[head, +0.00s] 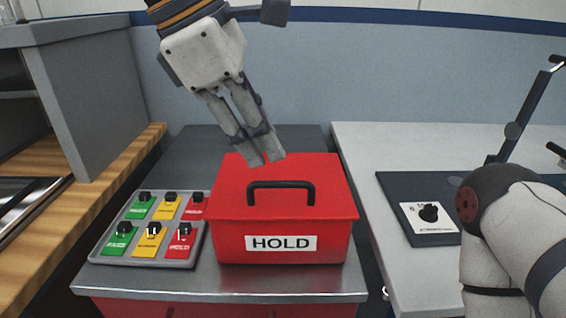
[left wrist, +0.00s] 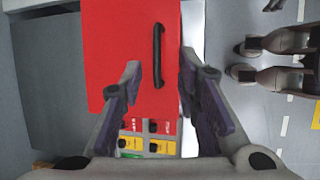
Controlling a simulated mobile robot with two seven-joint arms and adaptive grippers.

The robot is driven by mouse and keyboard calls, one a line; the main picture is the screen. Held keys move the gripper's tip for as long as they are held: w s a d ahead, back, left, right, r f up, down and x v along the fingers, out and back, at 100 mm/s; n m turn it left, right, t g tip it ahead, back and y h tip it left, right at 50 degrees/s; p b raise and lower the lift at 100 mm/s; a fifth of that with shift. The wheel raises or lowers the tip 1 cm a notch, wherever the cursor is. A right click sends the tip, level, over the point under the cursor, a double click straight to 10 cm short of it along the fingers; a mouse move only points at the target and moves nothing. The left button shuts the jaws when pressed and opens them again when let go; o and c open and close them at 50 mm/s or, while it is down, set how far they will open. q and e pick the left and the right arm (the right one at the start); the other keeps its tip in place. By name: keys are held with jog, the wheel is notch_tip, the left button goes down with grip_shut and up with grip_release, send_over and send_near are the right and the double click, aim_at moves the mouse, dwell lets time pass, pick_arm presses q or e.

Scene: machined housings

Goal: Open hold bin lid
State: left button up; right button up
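The red hold bin (head: 284,242) stands on a dark metal-edged cabinet, with a white HOLD label on its front. Its red lid (head: 325,178) is down on the bin, with a black bar handle (head: 281,185) on top. My left gripper (head: 263,160) comes down from above, tips over the back part of the lid, apart from the handle as far as I can tell. In the left wrist view the fingers (left wrist: 160,68) are spread and empty, with the handle (left wrist: 158,55) showing in the gap between them. My right arm shows at the right edge; its gripper is out of view.
A grey tray (head: 190,262) with green, yellow and red tagged blocks lies left of the bin. A pale table (head: 360,150) on the right carries a dark plate with a black-knobbed part (head: 428,212). A grey cabinet (head: 95,95) and wooden counter stand left.

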aim_at(289, 182)
pick_arm(q)
jog(key=x, duration=0.7)
jog(key=shift+w+d+f, duration=0.1)
jog(key=shift+w+f, duration=0.2)
jog(key=shift+c, duration=0.2)
grip_shut()
